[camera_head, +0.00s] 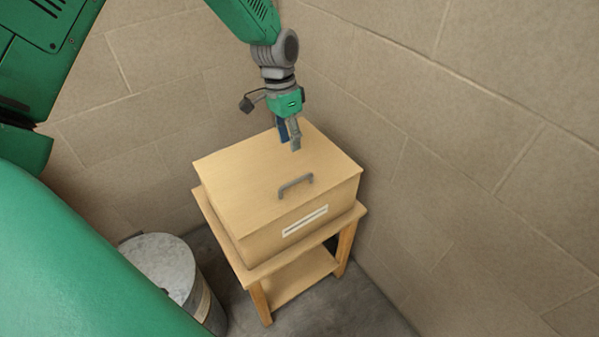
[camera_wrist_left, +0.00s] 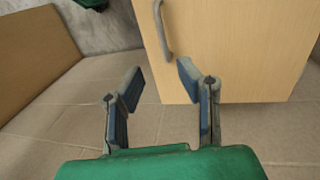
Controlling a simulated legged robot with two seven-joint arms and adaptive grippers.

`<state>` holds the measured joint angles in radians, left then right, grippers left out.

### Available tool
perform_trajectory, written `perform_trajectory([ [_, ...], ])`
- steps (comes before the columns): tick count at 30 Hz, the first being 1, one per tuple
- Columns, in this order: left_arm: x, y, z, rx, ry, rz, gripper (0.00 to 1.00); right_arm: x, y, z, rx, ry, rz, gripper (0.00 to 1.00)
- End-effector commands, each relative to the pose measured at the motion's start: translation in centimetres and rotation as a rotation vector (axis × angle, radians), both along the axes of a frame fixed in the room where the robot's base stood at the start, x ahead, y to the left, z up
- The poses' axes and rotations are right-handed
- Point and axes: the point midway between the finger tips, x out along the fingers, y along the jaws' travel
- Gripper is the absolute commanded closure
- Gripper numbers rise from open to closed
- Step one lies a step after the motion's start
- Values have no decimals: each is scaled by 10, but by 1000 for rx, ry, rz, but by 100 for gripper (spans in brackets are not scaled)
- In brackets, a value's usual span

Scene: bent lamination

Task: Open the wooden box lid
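The wooden box (camera_head: 270,222) stands on a small wooden table, and its lid (camera_head: 244,181) is shut. A grey handle (camera_head: 295,185) sits on the lid near its front edge; it also shows in the left wrist view (camera_wrist_left: 162,30). A white label strip is on the box front below it. My left gripper (camera_head: 290,141) is above the rear part of the lid, behind the handle and apart from it. In the left wrist view its fingers (camera_wrist_left: 158,85) are spread with nothing between them. My right gripper is not seen.
The wooden table (camera_head: 259,299) has a lower shelf. A grey metal bin (camera_head: 165,265) stands on the floor left of it. Block walls (camera_head: 450,150) close in behind and to the right of the box. The space above the lid's front is clear.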

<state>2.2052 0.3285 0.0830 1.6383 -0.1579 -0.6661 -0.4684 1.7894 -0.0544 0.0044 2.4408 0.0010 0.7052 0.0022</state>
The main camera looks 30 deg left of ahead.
Motion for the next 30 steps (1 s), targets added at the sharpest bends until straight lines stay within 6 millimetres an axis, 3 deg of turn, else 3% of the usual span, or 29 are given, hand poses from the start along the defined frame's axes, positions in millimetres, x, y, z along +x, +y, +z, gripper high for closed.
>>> perform_trajectory([
  [9,-5,-12,-70,0,6,0,69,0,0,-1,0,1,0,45],
  [15,-7,-20,-99,3,1,1,69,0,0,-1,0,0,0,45],
  [21,-7,-21,-113,1,1,1,69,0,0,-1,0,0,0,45],
  [29,-7,-20,-115,0,0,1,69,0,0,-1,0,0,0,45],
  [30,-7,-20,-115,0,0,1,73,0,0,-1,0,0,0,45],
])
